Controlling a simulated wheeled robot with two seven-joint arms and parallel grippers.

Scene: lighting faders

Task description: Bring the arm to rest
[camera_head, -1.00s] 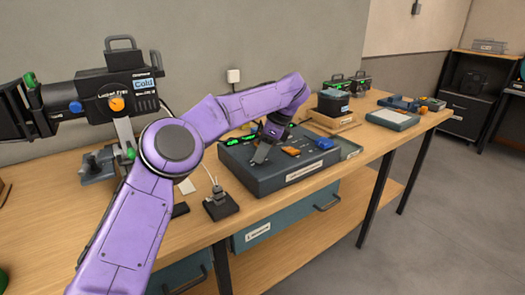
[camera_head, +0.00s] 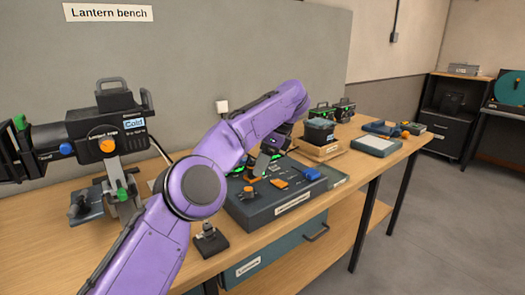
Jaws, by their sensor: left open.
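My left arm, purple, comes in from the lower left and bends over the bench. Its dark left gripper (camera_head: 257,170) hangs over the left part of the dark fader console (camera_head: 278,209), jaws pointing down. The gap between the fingertips is small in this view, and I see nothing held. An orange fader cap (camera_head: 279,184) and a blue one (camera_head: 312,174) lie to the right of the gripper on the console top. Another orange piece (camera_head: 249,189) shows just below the fingertips; I cannot tell whether they touch it. My right gripper is not in view.
A black stage lantern (camera_head: 85,135) labelled Cold stands at the left of the wooden bench. A small dark stand (camera_head: 209,241) sits in front of the console. A dark box on a wooden tray (camera_head: 317,150) and a grey tablet-like panel (camera_head: 375,146) lie to the right. Floor is clear at right.

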